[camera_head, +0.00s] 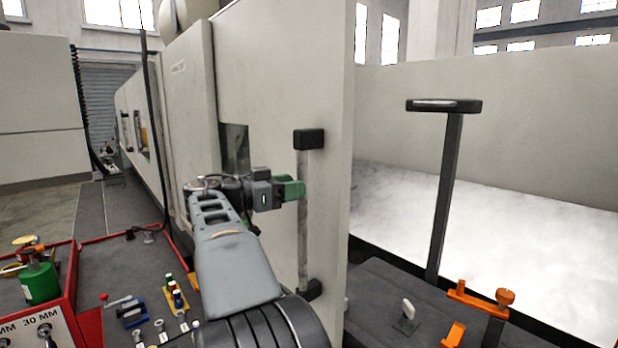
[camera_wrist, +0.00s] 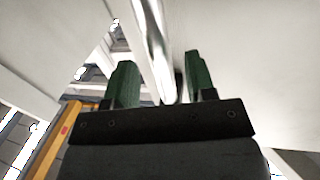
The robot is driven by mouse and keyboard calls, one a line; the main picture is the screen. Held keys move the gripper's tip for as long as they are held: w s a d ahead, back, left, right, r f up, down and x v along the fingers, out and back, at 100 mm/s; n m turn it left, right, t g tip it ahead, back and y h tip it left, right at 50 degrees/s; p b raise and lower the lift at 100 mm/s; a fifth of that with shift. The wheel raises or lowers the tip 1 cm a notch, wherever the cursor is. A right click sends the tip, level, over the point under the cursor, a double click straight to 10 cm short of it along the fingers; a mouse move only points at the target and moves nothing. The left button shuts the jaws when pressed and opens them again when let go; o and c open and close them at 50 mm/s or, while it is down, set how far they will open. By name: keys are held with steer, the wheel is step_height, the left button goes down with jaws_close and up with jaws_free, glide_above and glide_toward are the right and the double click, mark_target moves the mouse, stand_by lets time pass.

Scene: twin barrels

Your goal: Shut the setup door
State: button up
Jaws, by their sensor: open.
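The setup door (camera_head: 330,90) is a tall beige panel in the middle of the head view. Its upright metal handle (camera_head: 303,235) has a black bracket at the top and another at the bottom. My gripper (camera_head: 291,188) is at the upper half of this handle, with green fingers. In the wrist view, the shiny handle bar (camera_wrist: 152,40) runs between the two open green fingers of my gripper (camera_wrist: 159,70). There is a visible gap to the right finger. Whether either finger touches the bar is unclear.
Right of the door's edge, an open space shows a white surface (camera_head: 500,240) and a black T-topped post (camera_head: 446,190). Orange clamps (camera_head: 480,296) sit low at right. A red-edged tray (camera_head: 110,270) with small tools and a green bottle (camera_head: 40,282) lie at lower left.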

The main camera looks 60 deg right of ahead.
steer(key=shift+p+x, duration=0.7)
steer(key=shift+x, duration=1.75)
steer(key=shift+c, duration=0.5)
jaws_close()
